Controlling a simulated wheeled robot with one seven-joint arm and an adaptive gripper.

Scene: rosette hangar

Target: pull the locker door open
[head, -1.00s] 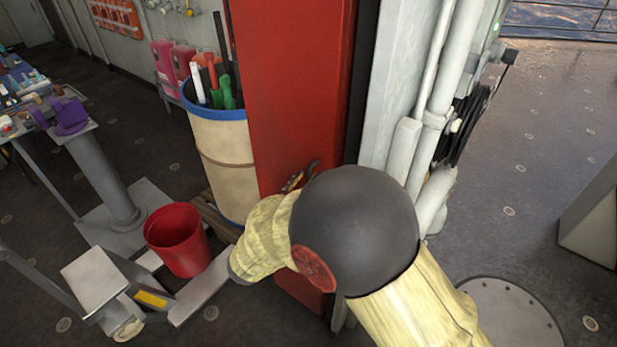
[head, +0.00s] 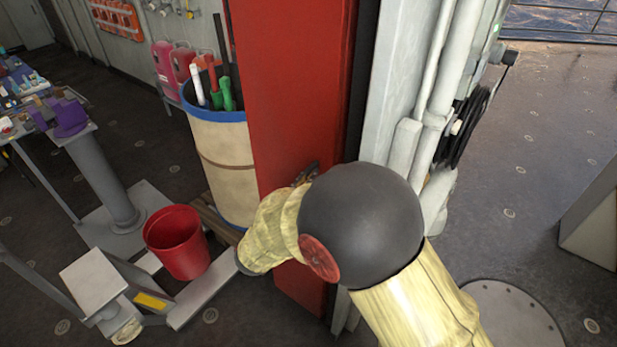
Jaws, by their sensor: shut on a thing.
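The red locker (head: 296,80) stands upright in the middle of the head view, against a grey wall post. Its red front looks flush, and I see no gap at the door. My gripper (head: 305,174) is at the locker's front, mostly hidden behind my own arm. Only a dark part of it shows against the red face. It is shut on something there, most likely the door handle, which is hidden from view.
A cream barrel with a blue rim (head: 221,150) holding tools stands just left of the locker. A red bucket (head: 178,243) sits in front of it. Grey pipes (head: 437,120) run along the post at right. Open floor (head: 560,130) lies further right.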

